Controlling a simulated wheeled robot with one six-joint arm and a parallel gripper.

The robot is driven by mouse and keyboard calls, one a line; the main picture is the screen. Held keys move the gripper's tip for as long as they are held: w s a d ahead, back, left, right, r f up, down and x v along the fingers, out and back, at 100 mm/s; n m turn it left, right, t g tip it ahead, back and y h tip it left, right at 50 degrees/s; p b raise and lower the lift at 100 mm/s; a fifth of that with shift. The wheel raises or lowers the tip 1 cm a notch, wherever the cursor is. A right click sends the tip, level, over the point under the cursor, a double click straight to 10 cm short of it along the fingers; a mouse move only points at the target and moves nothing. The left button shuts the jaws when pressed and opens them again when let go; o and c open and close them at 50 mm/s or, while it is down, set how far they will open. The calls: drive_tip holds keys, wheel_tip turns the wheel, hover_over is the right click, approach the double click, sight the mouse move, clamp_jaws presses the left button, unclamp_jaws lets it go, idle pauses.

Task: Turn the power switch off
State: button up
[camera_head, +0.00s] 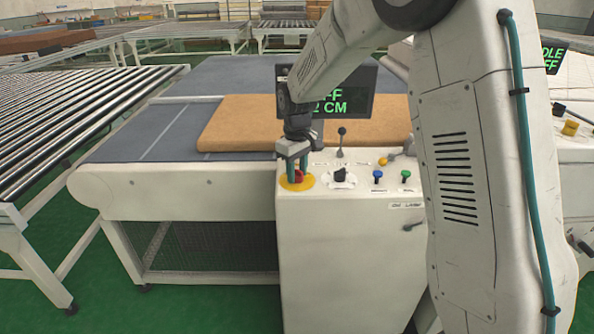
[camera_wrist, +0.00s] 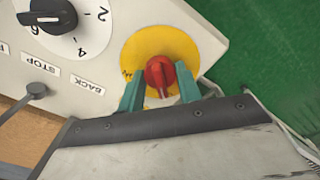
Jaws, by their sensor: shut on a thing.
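The power switch is a red rotary knob (camera_wrist: 160,72) on a yellow round plate (camera_wrist: 140,45), at the corner of the white control panel (camera_wrist: 100,28). In the head view the yellow plate (camera_head: 286,185) sits at the panel's left end, the red knob partly hidden behind the fingers. My gripper (camera_head: 296,174) points down at it. In the wrist view the teal fingers of my gripper (camera_wrist: 158,84) are shut on the red knob, one on each side. The knob's white mark points toward the gripper's palm. A dark display (camera_head: 350,92) shows green text, partly hidden by my arm, ending "FF" and "2 CM".
The panel also holds a black numbered dial (camera_wrist: 54,16), a lever (camera_head: 341,140), a blue button (camera_head: 378,175) and a green button (camera_head: 405,175). A brown mattress (camera_head: 235,125) lies on the dark conveyor (camera_head: 130,150) behind. A roller conveyor (camera_head: 60,120) stands at left.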

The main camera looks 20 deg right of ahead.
sight(298, 170)
drive_tip(key=o, duration=1)
wheel_tip(298, 170, up, 8)
drive_tip(key=shift+d+f, duration=0.1)
